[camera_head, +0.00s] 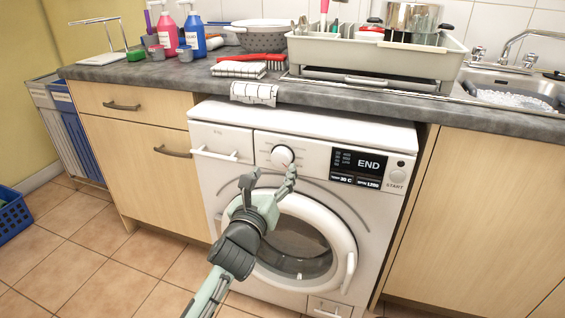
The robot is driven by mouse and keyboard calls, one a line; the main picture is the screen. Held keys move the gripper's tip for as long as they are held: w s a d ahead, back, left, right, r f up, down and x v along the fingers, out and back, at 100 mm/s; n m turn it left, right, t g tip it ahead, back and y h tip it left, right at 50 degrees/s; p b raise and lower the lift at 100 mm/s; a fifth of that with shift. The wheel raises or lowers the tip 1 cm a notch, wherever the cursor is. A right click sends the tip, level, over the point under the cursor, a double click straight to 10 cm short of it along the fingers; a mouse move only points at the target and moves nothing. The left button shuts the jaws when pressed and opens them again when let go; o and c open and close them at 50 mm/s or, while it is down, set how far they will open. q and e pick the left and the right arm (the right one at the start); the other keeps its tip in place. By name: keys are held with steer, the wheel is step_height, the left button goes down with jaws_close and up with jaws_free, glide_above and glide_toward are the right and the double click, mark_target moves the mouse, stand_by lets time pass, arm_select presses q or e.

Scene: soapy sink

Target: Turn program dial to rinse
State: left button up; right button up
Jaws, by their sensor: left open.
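The program dial (282,156) is a round white knob on the front panel of the white washing machine (222,137). The panel's black display (368,167) to its right reads "END", and a START button (396,176) is at the panel's right end. My left gripper (270,178) is open and empty, with its fingers spread just below the dial, one to the lower left and one to the lower right. I cannot tell whether a finger touches the dial. My left arm covers part of the round door (300,240). My right gripper is not in view.
A grey counter (150,76) runs above the machine, with a checked cloth (254,93) hanging over its edge. A dish rack (372,60) and sink (512,90) are on the right. Wooden cabinets flank the machine. A blue basket (12,214) is on the floor at left.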

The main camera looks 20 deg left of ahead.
mark_target(280, 160)
arm_select(q)
steer(key=shift+w+a, duration=0.1)
steer(key=shift+w, duration=2.7)
steer(key=c, duration=1.2)
